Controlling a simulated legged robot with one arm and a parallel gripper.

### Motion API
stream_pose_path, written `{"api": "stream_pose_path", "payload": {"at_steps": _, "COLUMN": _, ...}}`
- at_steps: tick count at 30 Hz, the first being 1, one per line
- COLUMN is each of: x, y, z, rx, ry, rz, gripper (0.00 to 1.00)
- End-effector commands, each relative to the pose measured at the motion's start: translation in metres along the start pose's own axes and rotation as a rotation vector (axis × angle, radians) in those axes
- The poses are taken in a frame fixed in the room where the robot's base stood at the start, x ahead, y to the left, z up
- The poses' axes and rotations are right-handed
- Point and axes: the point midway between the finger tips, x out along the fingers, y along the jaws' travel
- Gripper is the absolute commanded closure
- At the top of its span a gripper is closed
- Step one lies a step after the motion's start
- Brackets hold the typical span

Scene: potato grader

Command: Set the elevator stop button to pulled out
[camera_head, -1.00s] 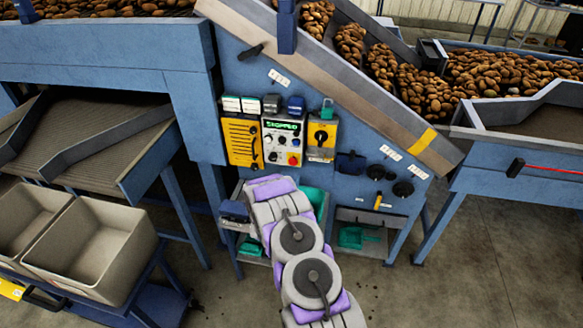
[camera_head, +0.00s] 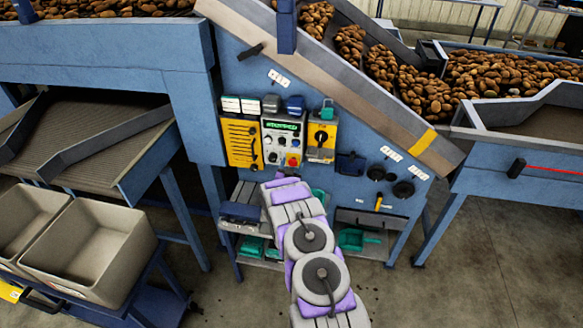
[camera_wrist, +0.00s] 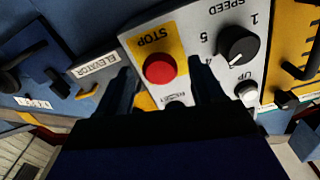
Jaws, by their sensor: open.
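The red stop button (camera_wrist: 160,68) sits on a yellow patch marked STOP on the control panel (camera_wrist: 195,30), which is turned in the wrist view. My gripper (camera_wrist: 165,82) is open, with its two dark fingers pointing at the panel, one on each side of the button in the picture. Nothing is between them but the view of the button; I cannot tell how far off it is. The button also shows as a small red dot in the head view (camera_head: 292,161), under a green lit display. Whether it is pressed in or out is unclear. My arm hides the gripper in the head view.
Next to the button are a black speed knob (camera_wrist: 238,45) and a pale UP knob (camera_wrist: 246,91). An ELEVATOR label (camera_wrist: 97,64) lies to the left. A yellow switch box (camera_head: 321,140) and a yellow panel (camera_head: 241,142) flank the control panel. Potatoes fill the sloping elevator above.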

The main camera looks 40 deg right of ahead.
Motion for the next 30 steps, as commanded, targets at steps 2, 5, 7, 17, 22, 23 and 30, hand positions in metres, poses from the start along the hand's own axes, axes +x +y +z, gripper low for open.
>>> {"api": "stream_pose_path", "payload": {"at_steps": 2, "x": 0.0000, "y": 0.0000, "z": 0.0000, "rx": 0.000, "ry": 0.000, "rz": 0.000, "gripper": 0.38}}
{"api": "stream_pose_path", "payload": {"at_steps": 5, "x": -0.0001, "y": 0.0000, "z": 0.0001, "rx": 0.000, "ry": 0.000, "rz": 0.000, "gripper": 0.47}}
{"api": "stream_pose_path", "payload": {"at_steps": 7, "x": -0.0001, "y": 0.0001, "z": 0.0000, "rx": 0.000, "ry": 0.000, "rz": 0.000, "gripper": 0.54}}
{"api": "stream_pose_path", "payload": {"at_steps": 17, "x": -0.0001, "y": 0.0004, "z": 0.0003, "rx": 0.000, "ry": -0.001, "rz": 0.001, "gripper": 0.85}}
{"api": "stream_pose_path", "payload": {"at_steps": 22, "x": -0.0001, "y": 0.0006, "z": 0.0003, "rx": 0.000, "ry": -0.001, "rz": 0.001, "gripper": 1.00}}
{"api": "stream_pose_path", "payload": {"at_steps": 23, "x": -0.0001, "y": 0.0006, "z": 0.0003, "rx": 0.000, "ry": -0.001, "rz": 0.001, "gripper": 1.00}}
{"api": "stream_pose_path", "payload": {"at_steps": 30, "x": -0.0037, "y": 0.0003, "z": 0.0002, "rx": 0.000, "ry": -0.003, "rz": 0.001, "gripper": 1.00}}
